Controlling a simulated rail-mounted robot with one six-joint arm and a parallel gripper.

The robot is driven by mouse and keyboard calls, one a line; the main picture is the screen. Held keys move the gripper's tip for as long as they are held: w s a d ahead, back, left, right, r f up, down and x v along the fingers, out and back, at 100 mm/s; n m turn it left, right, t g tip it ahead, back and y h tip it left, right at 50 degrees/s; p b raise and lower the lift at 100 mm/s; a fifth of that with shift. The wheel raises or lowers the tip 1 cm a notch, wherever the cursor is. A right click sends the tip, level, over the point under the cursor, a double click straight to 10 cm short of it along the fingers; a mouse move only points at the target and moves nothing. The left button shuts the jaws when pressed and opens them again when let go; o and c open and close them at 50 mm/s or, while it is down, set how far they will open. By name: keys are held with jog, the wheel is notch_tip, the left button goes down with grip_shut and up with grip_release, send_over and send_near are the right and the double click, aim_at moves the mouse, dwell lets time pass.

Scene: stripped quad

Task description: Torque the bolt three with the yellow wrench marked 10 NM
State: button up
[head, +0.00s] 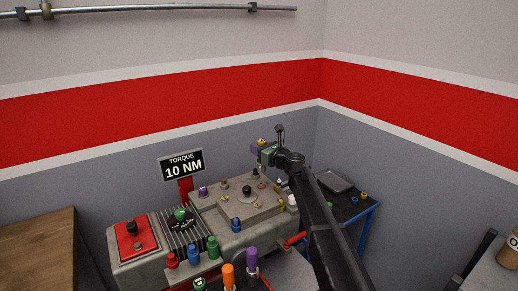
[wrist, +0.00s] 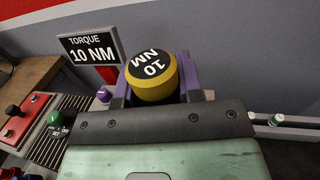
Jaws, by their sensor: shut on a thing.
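The yellow wrench (wrist: 151,90) has a round yellow head with a black top marked 10 NM. My gripper (wrist: 154,80) is shut on it, with a purple finger on each side. The wrench's lower part is hidden behind my gripper in the wrist view. Small bolts sit around the raised plate (head: 232,213) on the block. Their numbers cannot be read, so bolt three cannot be told apart.
A sign (head: 182,165) reads TORQUE 10 NM. Purple (head: 252,257) and orange (head: 227,273) tools stand at the block's front. A red panel with a black knob (head: 132,229) is at left. A blue-framed cart (head: 345,208) stands at right. The space above the block's left is clear.

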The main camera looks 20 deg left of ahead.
notch_tip(320, 180, down, 5)
jog(key=b, duration=0.5)
jog(key=shift+f, duration=0.2)
jog(key=shift+r+n+g, duration=0.15)
jog(key=shift+n+g, duration=0.15)
jog(key=shift+g, duration=0.2)
jog(key=n+g, duration=0.1)
jog(key=g, duration=0.1)
jog(key=n+g+y, duration=0.1)
jog(key=n+g, duration=0.1)
jog(key=shift+s+a+g+y, duration=0.1)
jog(key=shift+a+g+y, duration=0.05)
jog(key=shift+g+y, duration=0.2)
jog(key=shift+s+n+g, duration=0.1)
jog(key=shift+n+g, duration=0.3)
jog(key=shift+g, duration=0.15)
jog(key=shift+s, duration=0.15)
jog(key=shift+f, duration=0.2)
